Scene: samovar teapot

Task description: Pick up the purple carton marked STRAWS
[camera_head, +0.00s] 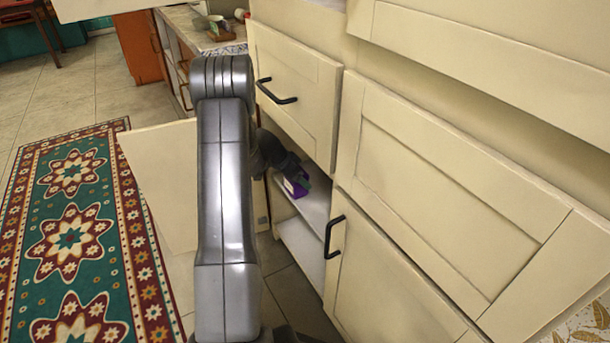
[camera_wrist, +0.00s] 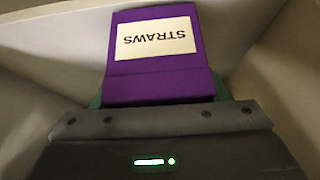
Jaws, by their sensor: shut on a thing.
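The purple carton (camera_wrist: 160,88) has a white label reading STRAWS, upside down in the wrist view. It also shows small in the head view (camera_head: 294,187), inside the open lower cabinet just above a pale shelf. My gripper (camera_wrist: 160,104) is shut on the carton's near end; its green-edged fingers show at either side. In the head view my gripper (camera_head: 298,181) reaches into the cabinet, and its fingers are too small there to make out. I cannot tell whether the carton touches the shelf.
The cabinet's shelf (camera_head: 312,206) lies below the carton. A drawer front (camera_head: 292,85) with a black handle is above the opening. An open door (camera_head: 165,185) stands left, and closed cabinet doors (camera_head: 430,190) stand right. A patterned rug (camera_head: 75,240) covers the floor at left.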

